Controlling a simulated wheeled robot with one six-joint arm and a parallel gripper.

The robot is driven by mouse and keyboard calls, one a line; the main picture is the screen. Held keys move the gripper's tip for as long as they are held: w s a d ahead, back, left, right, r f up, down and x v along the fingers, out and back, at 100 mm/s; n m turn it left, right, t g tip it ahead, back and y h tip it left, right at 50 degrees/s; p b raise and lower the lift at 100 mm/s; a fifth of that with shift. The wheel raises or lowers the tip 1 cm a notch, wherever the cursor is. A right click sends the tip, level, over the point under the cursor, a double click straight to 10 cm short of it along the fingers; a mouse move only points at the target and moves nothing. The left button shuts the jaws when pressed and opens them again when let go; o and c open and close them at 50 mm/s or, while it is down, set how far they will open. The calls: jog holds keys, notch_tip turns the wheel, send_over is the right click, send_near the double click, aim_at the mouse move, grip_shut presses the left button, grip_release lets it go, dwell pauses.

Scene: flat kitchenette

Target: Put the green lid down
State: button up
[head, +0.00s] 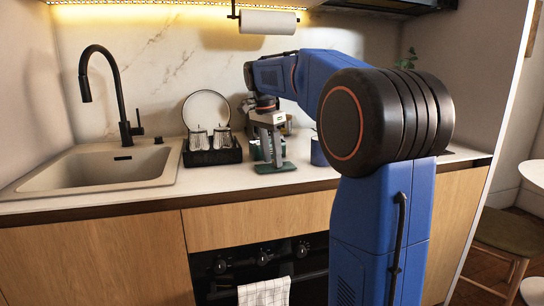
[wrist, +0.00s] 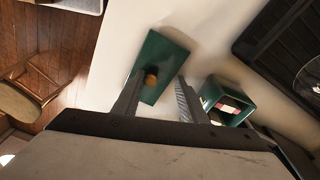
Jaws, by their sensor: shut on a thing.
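The green lid (head: 275,168) is at or just above the countertop, near its front edge; I cannot tell if it touches. In the wrist view it is a flat green rectangle (wrist: 165,55) with a small wooden-coloured knob (wrist: 151,79). My gripper (head: 272,155) points down over the lid, and its fingers (wrist: 156,92) are on either side of the knob, shut on it. A green open box (wrist: 229,101) with reddish and pale items inside stands beside the lid. In the head view the box (head: 255,150) is partly hidden behind my gripper.
A black dish rack (head: 212,156) with glasses and a plate (head: 206,106) stands left of the lid. A dark blue cup (head: 318,152) is to the right. The sink (head: 95,168) is further left. The counter's front edge (head: 230,192) is close to the lid.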

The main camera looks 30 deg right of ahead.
aim_at(267, 166)
jog(key=o, duration=1.3)
jog(key=shift+f, duration=0.1)
jog(key=r, duration=0.4)
jog(key=a+r, duration=0.1)
jog(key=r, duration=0.7)
jog(key=shift+w+a+r, duration=0.1)
jog(key=shift+w+a, duration=0.05)
jog(key=shift+a, duration=0.2)
